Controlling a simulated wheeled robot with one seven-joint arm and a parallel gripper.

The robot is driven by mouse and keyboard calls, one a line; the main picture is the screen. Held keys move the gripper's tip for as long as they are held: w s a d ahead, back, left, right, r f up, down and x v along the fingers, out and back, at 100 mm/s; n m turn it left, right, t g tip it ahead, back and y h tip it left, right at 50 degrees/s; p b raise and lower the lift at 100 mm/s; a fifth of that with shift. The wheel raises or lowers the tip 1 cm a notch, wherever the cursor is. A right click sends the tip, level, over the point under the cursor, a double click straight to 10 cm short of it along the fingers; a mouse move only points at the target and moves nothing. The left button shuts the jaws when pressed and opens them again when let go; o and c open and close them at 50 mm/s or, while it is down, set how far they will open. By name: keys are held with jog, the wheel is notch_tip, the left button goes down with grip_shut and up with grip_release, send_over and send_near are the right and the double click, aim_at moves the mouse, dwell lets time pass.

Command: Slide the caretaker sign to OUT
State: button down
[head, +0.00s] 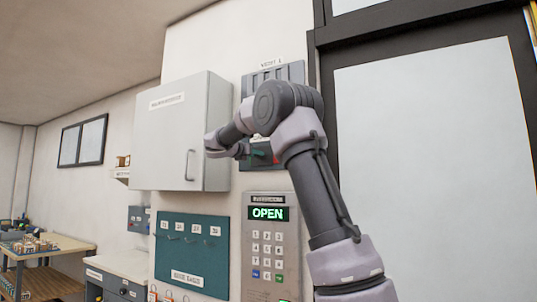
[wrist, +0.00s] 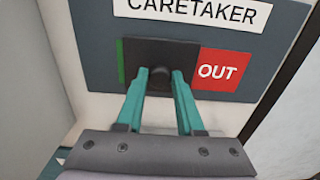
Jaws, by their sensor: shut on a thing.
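The caretaker sign (wrist: 278,22) is a grey plate on the wall with a white CARETAKER label (wrist: 195,12). Its dark slider (wrist: 150,50) covers most of the left side, leaving a thin green strip (wrist: 120,62) at its left edge. The red OUT field (wrist: 218,70) shows at its right, with the word readable. My gripper (wrist: 159,82) is shut on the slider's round knob (wrist: 160,77), one teal finger on each side. In the head view, my arm hides much of the sign.
A grey wall cabinet (head: 180,130) stands out from the wall left of the sign. Below are a keypad (head: 268,245) reading OPEN and a teal key board (head: 190,255). A dark-framed door (head: 430,150) is at the right.

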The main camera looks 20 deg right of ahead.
jog(key=shift+w+a, duration=0.75)
jog(key=shift+w, duration=0.1)
jog(key=c, duration=0.5)
grip_release()
jog(key=shift+w, duration=0.1)
jog(key=shift+c, duration=0.2)
jog(key=shift+a, duration=0.1)
jog(key=v, duration=1)
jog(key=shift+s+a, duration=0.25)
jog(key=shift+s, duration=0.05)
